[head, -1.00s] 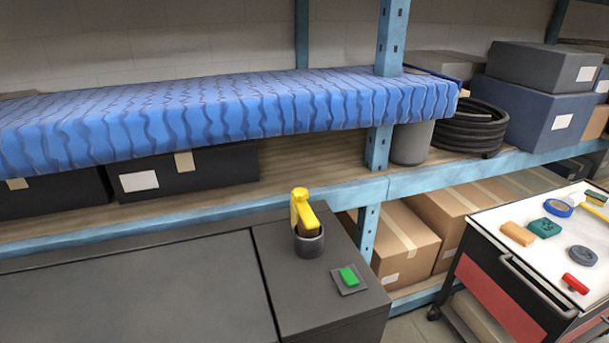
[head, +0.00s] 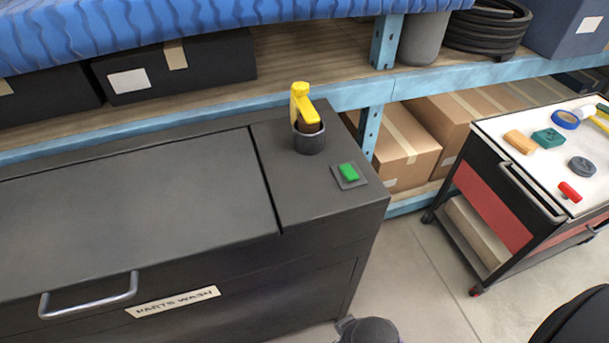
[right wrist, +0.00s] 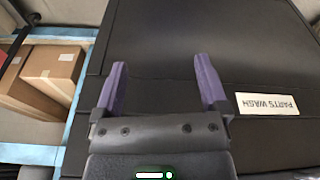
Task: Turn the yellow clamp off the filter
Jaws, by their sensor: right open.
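The yellow clamp (head: 302,104) sits on top of the filter (head: 309,138), a dark cup with a brown inside, at the back right of the dark parts-wash cabinet (head: 140,207). The clamp's arm slopes down to the right over the cup. In the right wrist view my right gripper (right wrist: 160,80) is open and empty, its two purple fingers apart over the cabinet. The clamp and filter do not show in that view. My left gripper is in neither view.
A green button (head: 348,172) on a grey plate lies right of the filter. The cabinet has a handle (head: 88,297) and a PARTS WASH label (head: 172,302). A tool cart (head: 492,132) with small items stands right. Shelves with cardboard boxes (head: 405,147) are behind.

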